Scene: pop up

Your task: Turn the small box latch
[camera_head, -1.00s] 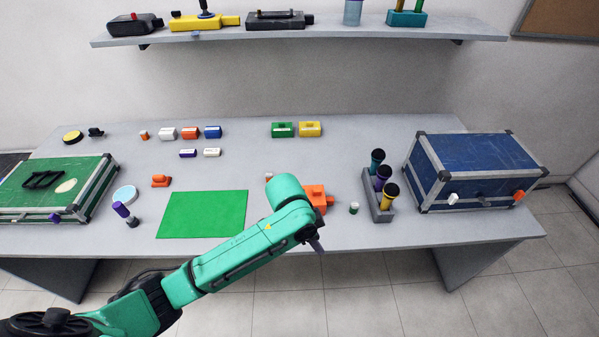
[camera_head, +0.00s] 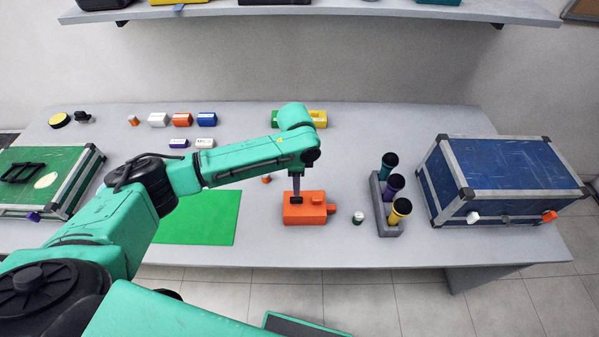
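A small orange box (camera_head: 303,212) with a knob on its right end sits near the front middle of the table. My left arm reaches over the table, and its gripper (camera_head: 296,198) points down at the top of this box. The fingers are dark and small here, so I cannot tell whether they are open or shut, or touching it. They hide part of the box's top. A blue case (camera_head: 500,170) with white and orange latches stands at the right. A green case (camera_head: 50,170) with a purple latch lies at the left. My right gripper is out of view.
A green mat (camera_head: 210,225) lies to the left. Several small coloured blocks (camera_head: 182,119) line the back.

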